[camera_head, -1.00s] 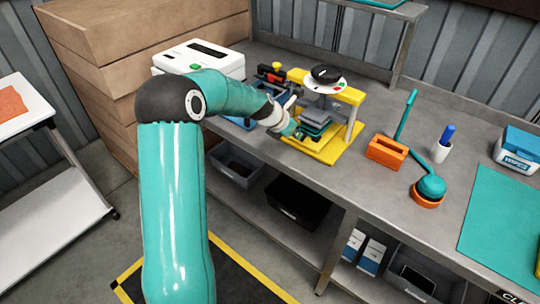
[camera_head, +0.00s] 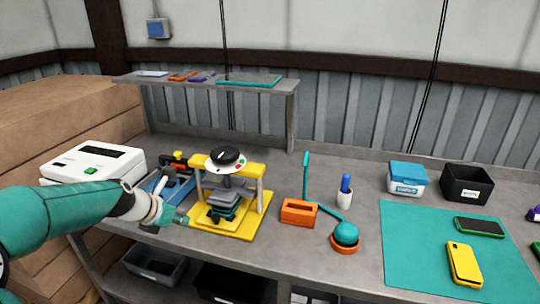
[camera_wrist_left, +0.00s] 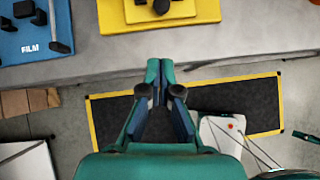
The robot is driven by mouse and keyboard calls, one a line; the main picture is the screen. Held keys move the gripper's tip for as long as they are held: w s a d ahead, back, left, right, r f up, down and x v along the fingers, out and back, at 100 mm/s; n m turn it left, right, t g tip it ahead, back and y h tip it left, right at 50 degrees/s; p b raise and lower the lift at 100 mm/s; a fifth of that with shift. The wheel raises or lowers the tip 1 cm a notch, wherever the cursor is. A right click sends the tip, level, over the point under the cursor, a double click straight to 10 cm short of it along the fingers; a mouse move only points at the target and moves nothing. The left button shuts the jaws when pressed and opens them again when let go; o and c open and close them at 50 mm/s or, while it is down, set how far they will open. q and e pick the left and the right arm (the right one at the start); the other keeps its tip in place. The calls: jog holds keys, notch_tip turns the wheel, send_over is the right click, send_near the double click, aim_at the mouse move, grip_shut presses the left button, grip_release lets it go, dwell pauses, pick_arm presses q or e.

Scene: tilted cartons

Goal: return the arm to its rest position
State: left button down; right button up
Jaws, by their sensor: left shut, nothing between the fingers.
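My left arm comes in from the left in the head view. Its gripper (camera_head: 180,217) is at the bench's front edge, in front and left of the yellow press (camera_head: 258,222). In the left wrist view, the two fingertips (camera_wrist_left: 159,70) meet with nothing between them. My right gripper is not in view.
A blue film station (camera_wrist_left: 30,40) stands left of the press, close to the arm. A white device (camera_head: 85,165) is behind the arm. An orange holder (camera_head: 299,213), a teal mat (camera_head: 415,250) and a yellow phone (camera_head: 463,263) lie to the right. A shelf (camera_head: 215,82) runs behind.

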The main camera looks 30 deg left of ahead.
pick_arm(q)
jog(key=d+f+m+g+h, duration=0.5)
jog(key=d+f+m, duration=0.1)
jog(key=d+f, duration=1.55)
jog(key=s+d+f+m+g, duration=0.1)
jog(key=s+d+f+m, duration=0.5)
jog(key=m, duration=0.8)
jog(key=s+d+f+m+g, duration=0.1)
jog(key=s+d+f+m, duration=0.6)
jog(key=m, duration=0.7)
jog(key=shift+s+d+m, duration=0.4)
jog(key=shift+s+d, duration=0.55)
jog(key=shift+s, duration=0.15)
jog(key=shift+d, duration=0.1)
